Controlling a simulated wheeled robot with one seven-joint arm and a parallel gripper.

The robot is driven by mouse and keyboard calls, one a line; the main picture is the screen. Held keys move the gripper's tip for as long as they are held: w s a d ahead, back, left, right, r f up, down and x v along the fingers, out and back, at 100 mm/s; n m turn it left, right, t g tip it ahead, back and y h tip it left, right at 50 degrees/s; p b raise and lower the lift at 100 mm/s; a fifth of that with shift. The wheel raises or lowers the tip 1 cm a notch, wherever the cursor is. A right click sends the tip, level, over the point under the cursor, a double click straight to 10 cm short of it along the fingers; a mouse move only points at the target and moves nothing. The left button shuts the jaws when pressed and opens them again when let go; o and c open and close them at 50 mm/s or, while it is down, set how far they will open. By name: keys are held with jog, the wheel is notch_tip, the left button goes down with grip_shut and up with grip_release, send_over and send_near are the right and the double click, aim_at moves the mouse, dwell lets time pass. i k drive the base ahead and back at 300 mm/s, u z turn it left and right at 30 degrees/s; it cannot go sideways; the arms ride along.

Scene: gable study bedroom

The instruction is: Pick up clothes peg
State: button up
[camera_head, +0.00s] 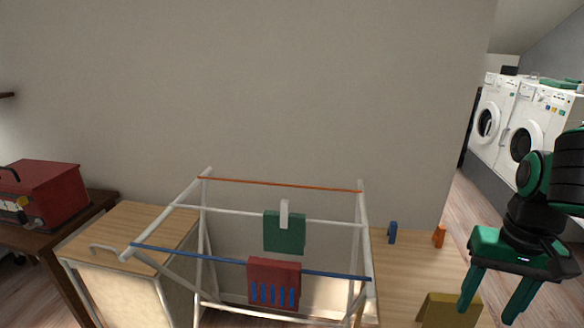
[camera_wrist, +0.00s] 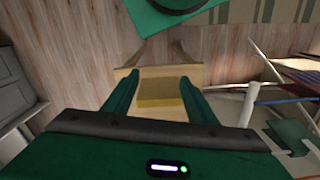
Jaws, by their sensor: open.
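Two small upright pieces shaped like clothes pegs, one blue (camera_head: 392,232) and one orange (camera_head: 438,237), stand on the wooden top (camera_head: 400,270) right of the drying rack. A white peg (camera_head: 284,214) sits over a green cloth (camera_head: 284,235) on the rack. My gripper (camera_head: 493,308) is open and empty, pointing down at the right, in front of the orange piece. The wrist view shows its fingers (camera_wrist: 159,80) apart, with a yellow folded piece (camera_wrist: 158,93) seen between them. That yellow piece also shows in the head view (camera_head: 448,310). I cannot make out the blue or orange piece in the wrist view.
The white drying rack (camera_head: 362,210) has orange and blue rails and a red cloth (camera_head: 273,270) with several blue strips. A wooden cabinet (camera_head: 115,285) and a red box (camera_head: 45,190) stand left. White washing machines (camera_head: 530,125) are at the far right.

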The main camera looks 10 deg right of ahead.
aim_at(393, 226)
jog(key=u, duration=0.5)
jog(key=k, duration=1.25)
jog(key=u, duration=0.5)
jog(key=i, duration=0.65)
jog(key=z, duration=0.9)
jog(key=i, duration=1.1)
jog(key=z, duration=0.75)
